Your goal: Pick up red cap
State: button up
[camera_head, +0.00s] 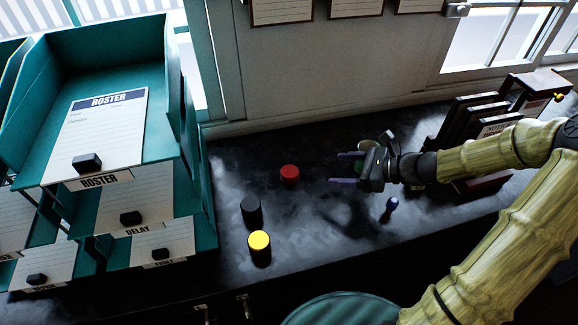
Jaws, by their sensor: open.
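The red cap (289,175) stands on the dark counter (315,240), near the wall. It is a short red cylinder, and nothing hides its near side. My gripper (345,169) comes in from the right, with its two purple fingers apart and pointing left toward the red cap. No object shows between the fingers. The fingertips are to the right of the cap, with a gap between them and it.
A black cylinder (251,211) and a yellow-topped black cylinder (259,247) stand left of and nearer than the red cap. Teal roster trays (205,190) fill the left. Dark upright books (462,125) stand at the right.

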aim_at(290, 171)
jog(key=shift+s+d, duration=0.15)
jog(key=shift+s, duration=0.15)
jog(key=shift+a, duration=0.2)
jog(key=p+x, duration=0.2)
jog(key=x, duration=0.9)
jog(key=shift+w+a+f, duration=0.15)
jog(key=shift+w+a, duration=0.1)
jog(key=shift+a, duration=0.05)
jog(key=p+x, duration=0.2)
jog(key=x, duration=0.2)
jog(key=shift+a+f, duration=0.15)
jog(key=shift+a, duration=0.1)
jog(key=shift+w+a+f, duration=0.15)
jog(key=shift+a+f, duration=0.15)
